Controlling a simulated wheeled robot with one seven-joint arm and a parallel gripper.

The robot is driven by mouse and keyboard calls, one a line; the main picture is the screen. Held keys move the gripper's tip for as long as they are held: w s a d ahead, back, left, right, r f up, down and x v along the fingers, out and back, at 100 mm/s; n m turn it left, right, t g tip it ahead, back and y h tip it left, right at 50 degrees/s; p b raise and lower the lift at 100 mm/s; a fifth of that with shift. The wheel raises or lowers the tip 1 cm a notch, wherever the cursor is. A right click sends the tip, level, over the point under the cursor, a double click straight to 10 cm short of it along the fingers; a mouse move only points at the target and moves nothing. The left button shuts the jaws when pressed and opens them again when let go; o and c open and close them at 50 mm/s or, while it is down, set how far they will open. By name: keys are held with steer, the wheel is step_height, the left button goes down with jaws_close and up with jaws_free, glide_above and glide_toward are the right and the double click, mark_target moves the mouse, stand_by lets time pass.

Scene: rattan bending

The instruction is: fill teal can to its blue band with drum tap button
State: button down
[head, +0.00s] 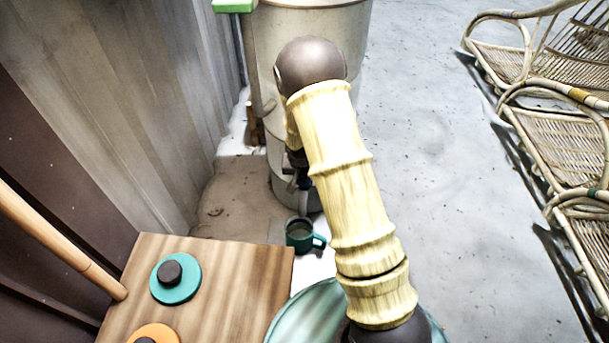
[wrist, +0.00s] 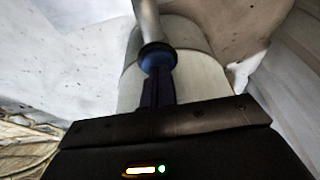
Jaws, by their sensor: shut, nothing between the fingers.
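The teal can (head: 300,238) stands upright on the ground at the foot of the pale drum (head: 357,20) in the head view, its handle to the right. Its inside looks greyish; the liquid level and blue band cannot be made out. A grey spout (head: 303,204) comes down just above the can. In the wrist view my gripper (wrist: 158,80) is shut and empty, its dark fingers reaching up to a blue round part (wrist: 157,57) at the end of a grey pipe (wrist: 146,20). The fingertips overlap the blue part; contact cannot be told. My arm hides most of the tap in the head view.
A wooden board (head: 225,275) with a teal disc (head: 176,279) and an orange disc (head: 154,335) lies at lower left. A corrugated wall (head: 130,110) bounds the left. Rattan chairs (head: 565,130) line the right. The grey floor (head: 435,130) between is clear.

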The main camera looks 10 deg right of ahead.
steer(key=shift+s+f, duration=0.15)
steer(key=shift+f, duration=1.05)
steer(key=shift+r, duration=0.35)
step_height(320, 180, up, 4)
steer(key=p, duration=0.4)
steer(key=shift+r, duration=0.2)
steer(key=p+v, duration=0.5)
steer(key=v, duration=0.4)
steer(key=shift+r, duration=0.4)
